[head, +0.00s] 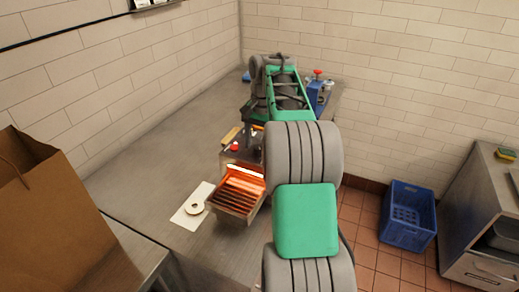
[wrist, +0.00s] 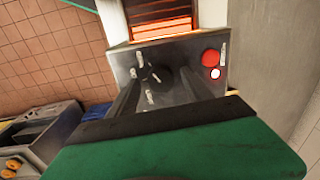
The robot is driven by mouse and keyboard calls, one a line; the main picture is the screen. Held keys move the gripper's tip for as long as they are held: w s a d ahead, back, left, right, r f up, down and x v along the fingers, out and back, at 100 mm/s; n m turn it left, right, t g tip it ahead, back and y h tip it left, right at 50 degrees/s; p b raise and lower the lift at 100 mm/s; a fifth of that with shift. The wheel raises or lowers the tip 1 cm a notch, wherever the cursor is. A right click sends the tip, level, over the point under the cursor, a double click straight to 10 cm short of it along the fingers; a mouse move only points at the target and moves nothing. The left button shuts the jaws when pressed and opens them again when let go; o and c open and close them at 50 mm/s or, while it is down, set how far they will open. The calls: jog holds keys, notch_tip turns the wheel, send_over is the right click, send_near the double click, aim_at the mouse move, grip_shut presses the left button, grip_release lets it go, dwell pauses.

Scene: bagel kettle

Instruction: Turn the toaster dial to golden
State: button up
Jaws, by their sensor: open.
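The toaster (head: 236,205) stands on the steel counter, its slatted opening glowing orange. Its metal control panel (wrist: 118,62) fills the middle of the wrist view, with a round dark dial (wrist: 167,80) and pale marks around it. A red button (wrist: 210,57) and a small white spot sit right of the dial. My gripper (wrist: 166,77) is open, with one finger on each side of the dial; I cannot tell whether they touch it. Which mark the dial points to is unclear. In the head view my arm partly covers the toaster, and the dial cannot be made out.
A bagel piece (head: 194,207) lies on a pale board (head: 181,219) left of the toaster. A brown paper bag (head: 45,220) stands at the left. Blue items (head: 318,92) stand at the counter's far end. A blue crate (head: 407,216) is on the floor at right.

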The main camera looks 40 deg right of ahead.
jog(key=shift+f, duration=0.25)
jog(key=shift+c, duration=0.5)
grip_shut()
